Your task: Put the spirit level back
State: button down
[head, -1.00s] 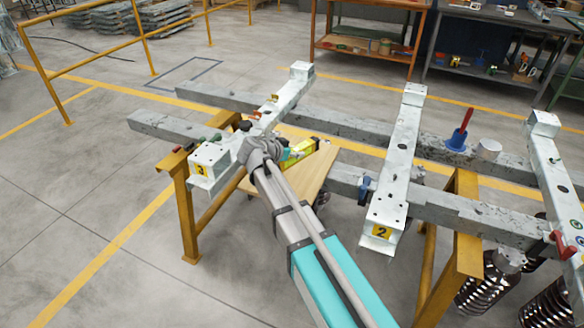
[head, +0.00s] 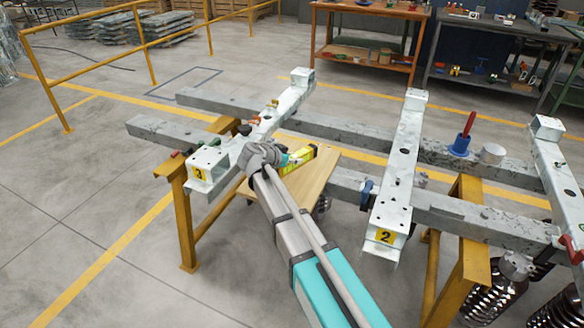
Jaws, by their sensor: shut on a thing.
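The yellow spirit level (head: 300,159) shows just beyond the end of my arm, above the light wooden board (head: 318,178). My gripper (head: 284,161) is shut on its near end, and the wrist covers part of the grip. The level's far end points up and to the right. I cannot tell whether the level touches the board or is held just above it.
The pale beam marked 3 (head: 207,162) lies close left of my wrist. The beam marked 2 (head: 400,175) stands to the right, with a blue clamp (head: 366,193) beside it.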

aim_at(293, 167)
jog(key=shift+w+f+b, duration=0.1)
jog(key=shift+f+b, duration=1.35)
jog(key=shift+f, duration=0.25)
jog(key=shift+f, duration=0.25)
